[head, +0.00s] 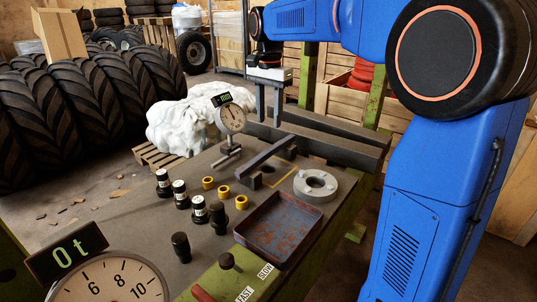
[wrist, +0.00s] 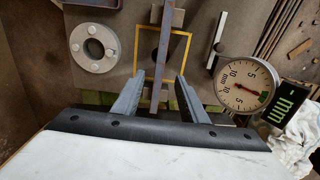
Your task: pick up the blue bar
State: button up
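A slim grey-blue bar (head: 264,155) lies diagonally at the middle of the bench top. It is the only bar-like piece there that looks bluish. In the wrist view the bar (wrist: 161,55) runs up the picture across a yellow square outline (wrist: 188,50). My gripper (head: 270,120) points down behind the bar in the head view, its fingers apart and empty. In the wrist view the gripper (wrist: 156,84) shows both fingers, with the bar's near part in the gap between them. The fingers appear above the bar; the exact height is hard to tell.
A grey flange ring (head: 316,185) and a rusty tray (head: 280,226) lie to the right. A dial gauge (head: 231,119) stands left of the bar; black-and-white cylinders (head: 181,194) and yellow rings (head: 224,192) lie nearer. A long dark beam (head: 331,146) lies behind.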

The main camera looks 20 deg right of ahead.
aim_at(269, 151)
notch_tip(269, 151, down, 11)
jog(key=shift+f, duration=0.1)
grip_shut()
dwell(0.6)
jog(key=shift+w, duration=0.1)
dwell(1.1)
